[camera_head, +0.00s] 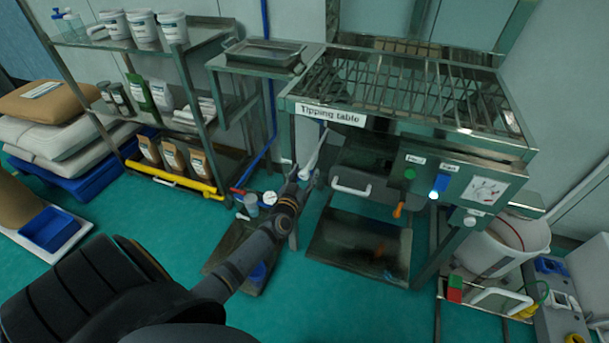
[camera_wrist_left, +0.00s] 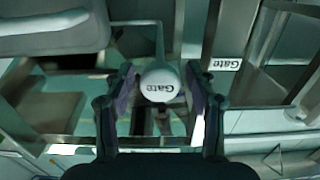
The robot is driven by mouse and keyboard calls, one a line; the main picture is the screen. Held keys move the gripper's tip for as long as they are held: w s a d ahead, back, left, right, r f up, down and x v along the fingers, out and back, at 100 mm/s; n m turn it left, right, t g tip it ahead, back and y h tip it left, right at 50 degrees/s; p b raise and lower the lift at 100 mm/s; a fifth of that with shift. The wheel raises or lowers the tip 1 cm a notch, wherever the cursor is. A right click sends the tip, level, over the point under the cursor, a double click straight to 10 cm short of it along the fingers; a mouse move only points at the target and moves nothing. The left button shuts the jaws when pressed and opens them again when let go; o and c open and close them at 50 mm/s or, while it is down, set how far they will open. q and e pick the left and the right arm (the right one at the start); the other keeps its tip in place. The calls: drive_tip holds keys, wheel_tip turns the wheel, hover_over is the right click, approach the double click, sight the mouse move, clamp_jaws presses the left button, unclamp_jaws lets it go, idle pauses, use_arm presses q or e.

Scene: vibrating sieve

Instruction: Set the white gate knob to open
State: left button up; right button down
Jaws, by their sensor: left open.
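The white gate knob (camera_wrist_left: 158,86) is round, with "Gate" printed on its face, and appears near the middle of the left wrist view. A pale lever (camera_wrist_left: 160,46) runs from it; in the head view the white lever (camera_head: 316,151) slopes up under the "Tipping table" sign. My left gripper (camera_head: 305,178) is at the lever's lower end. In the left wrist view its open fingers (camera_wrist_left: 160,76) stand on either side of the knob, with a small gap on each side. My right gripper is not in view.
The steel tipping table (camera_head: 480,122) stands above and right of the gripper. A shelf rack (camera_head: 203,123) stands left.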

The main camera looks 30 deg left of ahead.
use_arm(q)
clamp_jaws()
drive_tip(key=shift+s, duration=0.1)
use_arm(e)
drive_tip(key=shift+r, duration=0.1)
